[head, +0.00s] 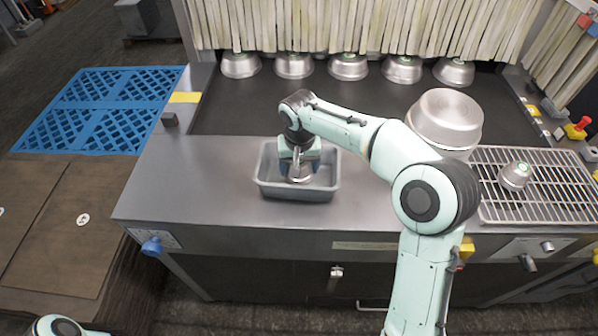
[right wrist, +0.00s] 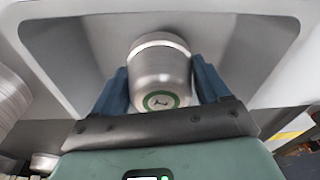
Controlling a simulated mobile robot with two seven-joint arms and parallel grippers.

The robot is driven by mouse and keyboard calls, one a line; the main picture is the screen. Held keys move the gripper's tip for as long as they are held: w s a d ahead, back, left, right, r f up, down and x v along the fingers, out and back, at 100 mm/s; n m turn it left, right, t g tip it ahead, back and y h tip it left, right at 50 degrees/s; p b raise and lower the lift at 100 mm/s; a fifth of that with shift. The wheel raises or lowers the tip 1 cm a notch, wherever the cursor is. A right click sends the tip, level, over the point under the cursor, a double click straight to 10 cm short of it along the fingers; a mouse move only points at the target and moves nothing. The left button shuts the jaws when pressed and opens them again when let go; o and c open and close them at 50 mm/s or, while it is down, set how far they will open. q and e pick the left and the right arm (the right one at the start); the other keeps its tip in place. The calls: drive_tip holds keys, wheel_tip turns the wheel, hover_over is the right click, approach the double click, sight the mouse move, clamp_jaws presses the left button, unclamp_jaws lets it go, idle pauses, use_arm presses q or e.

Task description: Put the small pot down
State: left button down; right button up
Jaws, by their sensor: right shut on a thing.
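A small metal pot (right wrist: 160,66) with a green ring mark on its base sits between the blue fingers of my right gripper (right wrist: 161,88) in the right wrist view. In the head view my right gripper (head: 300,168) reaches down into a grey rectangular tray (head: 300,194) on the steel counter. The gripper is shut on the pot, which is within the tray's walls and mostly covered by the gripper. I cannot tell whether the pot touches the tray floor. My left gripper is out of view.
A large upturned pot (head: 445,118) stands right of the tray, behind my right arm. Another small pot (head: 514,176) rests on the wire rack (head: 560,205) at right. Several pots line the strip curtain (head: 350,25) at the back. The counter (head: 185,185) left of the tray is clear.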

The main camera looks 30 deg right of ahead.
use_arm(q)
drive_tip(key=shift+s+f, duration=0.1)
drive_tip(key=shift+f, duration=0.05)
use_arm(e)
drive_tip(key=shift+f, duration=1.25)
drive_tip(key=shift+f, duration=0.15)
drive_tip(key=o, duration=1)
drive_tip(key=shift+o, duration=0.2)
drive_tip(key=shift+r, duration=0.3)
drive_tip(key=r, duration=0.4)
drive_tip(key=s+r+p, duration=0.1)
drive_tip(key=r, duration=0.6)
drive_tip(key=shift+s+a+r, duration=0.15)
drive_tip(key=shift+a+r, duration=0.2)
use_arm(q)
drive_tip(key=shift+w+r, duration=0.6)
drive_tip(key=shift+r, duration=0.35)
